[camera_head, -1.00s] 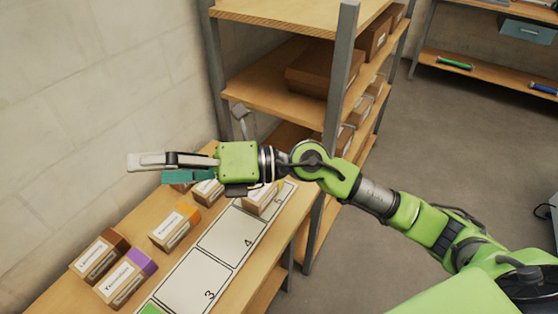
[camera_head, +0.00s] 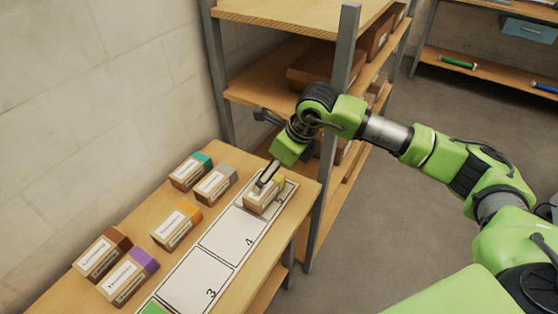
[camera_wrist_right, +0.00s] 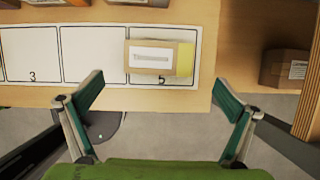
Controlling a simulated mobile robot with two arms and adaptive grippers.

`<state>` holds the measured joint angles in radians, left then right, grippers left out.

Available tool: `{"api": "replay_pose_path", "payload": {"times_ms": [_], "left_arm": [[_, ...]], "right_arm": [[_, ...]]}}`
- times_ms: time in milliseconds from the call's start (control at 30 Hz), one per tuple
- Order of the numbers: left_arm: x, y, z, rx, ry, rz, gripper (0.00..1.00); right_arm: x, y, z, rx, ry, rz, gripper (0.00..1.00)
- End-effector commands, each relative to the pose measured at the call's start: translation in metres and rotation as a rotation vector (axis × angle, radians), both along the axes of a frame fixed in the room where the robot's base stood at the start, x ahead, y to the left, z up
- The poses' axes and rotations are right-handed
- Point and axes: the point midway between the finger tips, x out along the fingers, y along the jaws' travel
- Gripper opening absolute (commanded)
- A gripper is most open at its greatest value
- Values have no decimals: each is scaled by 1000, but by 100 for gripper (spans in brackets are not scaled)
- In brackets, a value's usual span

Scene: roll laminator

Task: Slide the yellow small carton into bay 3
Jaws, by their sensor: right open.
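The yellow small carton (camera_head: 262,203), a brown box with a white label and a yellow end, lies on bay 5 of the white numbered strip. It also shows in the right wrist view (camera_wrist_right: 150,57). My right gripper (camera_head: 266,178) is over the carton in the head view, pointing down. In the right wrist view its two fingers (camera_wrist_right: 160,88) are wide apart and empty, with the carton ahead of them. Bay 3 (camera_head: 197,277) is a bare white panel; it also shows at the left of the wrist view (camera_wrist_right: 30,52). My left gripper is out of view.
Cartons with teal (camera_head: 190,171), grey (camera_head: 215,184), orange (camera_head: 175,226), brown (camera_head: 101,253) and purple (camera_head: 128,277) ends stand along the wall side. Bay 4 (camera_head: 234,234) is clear. A shelving post (camera_head: 328,150) rises beside the table's right edge.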

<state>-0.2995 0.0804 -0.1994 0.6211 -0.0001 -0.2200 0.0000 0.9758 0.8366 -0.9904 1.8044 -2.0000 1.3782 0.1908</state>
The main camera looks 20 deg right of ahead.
Motion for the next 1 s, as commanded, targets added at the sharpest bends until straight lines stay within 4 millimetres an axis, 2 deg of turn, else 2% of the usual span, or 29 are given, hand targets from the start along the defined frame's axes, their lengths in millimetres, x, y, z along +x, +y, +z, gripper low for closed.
{"api": "replay_pose_path", "payload": {"times_ms": [200,400,600,900,967,1000], "left_arm": [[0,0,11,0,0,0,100],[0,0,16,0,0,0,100],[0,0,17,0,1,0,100],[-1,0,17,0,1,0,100],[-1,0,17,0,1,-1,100],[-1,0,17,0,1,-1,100]], "right_arm": [[12,11,-40,1,5,2,100],[23,18,-69,2,1,2,100],[27,22,-83,1,0,3,100],[28,22,-85,1,0,3,100],[28,22,-85,1,0,3,87],[28,22,-85,1,0,3,77]]}}
